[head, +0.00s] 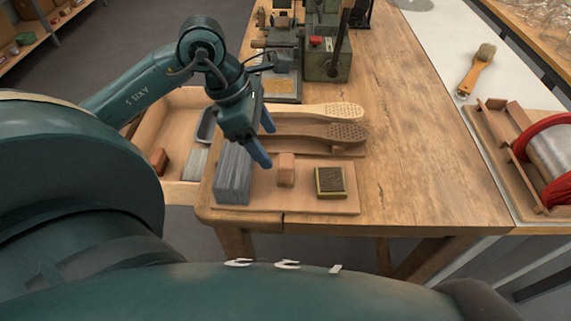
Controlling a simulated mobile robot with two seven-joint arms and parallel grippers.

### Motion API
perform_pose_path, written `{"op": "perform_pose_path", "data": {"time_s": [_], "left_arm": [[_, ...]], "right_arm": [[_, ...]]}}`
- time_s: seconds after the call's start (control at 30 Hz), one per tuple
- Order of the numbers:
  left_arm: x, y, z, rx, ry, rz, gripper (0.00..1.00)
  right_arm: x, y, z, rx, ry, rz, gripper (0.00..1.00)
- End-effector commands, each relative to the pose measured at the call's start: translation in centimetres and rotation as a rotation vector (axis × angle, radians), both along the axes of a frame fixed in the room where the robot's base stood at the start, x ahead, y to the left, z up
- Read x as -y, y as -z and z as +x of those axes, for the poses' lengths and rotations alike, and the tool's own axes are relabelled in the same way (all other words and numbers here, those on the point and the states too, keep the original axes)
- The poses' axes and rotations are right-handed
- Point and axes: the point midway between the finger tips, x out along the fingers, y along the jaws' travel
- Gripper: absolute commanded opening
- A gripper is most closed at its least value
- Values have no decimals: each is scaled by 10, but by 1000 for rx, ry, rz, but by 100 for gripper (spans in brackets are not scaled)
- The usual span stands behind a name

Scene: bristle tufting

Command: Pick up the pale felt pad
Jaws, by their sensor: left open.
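A pale grey flat piece (195,164), which looks like the felt pad, lies in the open wooden drawer (183,97) at the left. It is small here, so its material is hard to tell. My left gripper (264,140) is open and empty, its blue fingers pointing down. It appears above the wooden board, right of the drawer and close to the tall grey block (233,175). I cannot tell whether a finger touches that block. My right gripper is not in view.
The board (265,199) also bears a small wooden block (286,170) and a dark pad in a yellowish frame (330,182). Two perforated brush backs (335,111) lie behind. A reddish block (158,160) is in the drawer. A green machine (327,62) stands farther back. The table's right part (430,160) is clear.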

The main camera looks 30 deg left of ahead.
Motion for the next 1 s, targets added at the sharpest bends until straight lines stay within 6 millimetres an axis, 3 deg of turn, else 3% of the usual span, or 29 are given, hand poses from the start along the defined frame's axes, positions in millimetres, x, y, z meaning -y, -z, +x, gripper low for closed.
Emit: {"op": "perform_pose_path", "data": {"time_s": [0.13, 0.43, 0.7, 1.0], "left_arm": [[10, 25, 5, -4, -1, -5, 69], [20, 45, 13, -1, -1, -5, 69], [36, 78, 24, -2, -1, -3, 69], [38, 83, 26, 0, 0, 0, 69]], "right_arm": [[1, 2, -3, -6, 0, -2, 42], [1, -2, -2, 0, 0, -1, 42], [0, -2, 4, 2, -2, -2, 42], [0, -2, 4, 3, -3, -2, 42]]}}
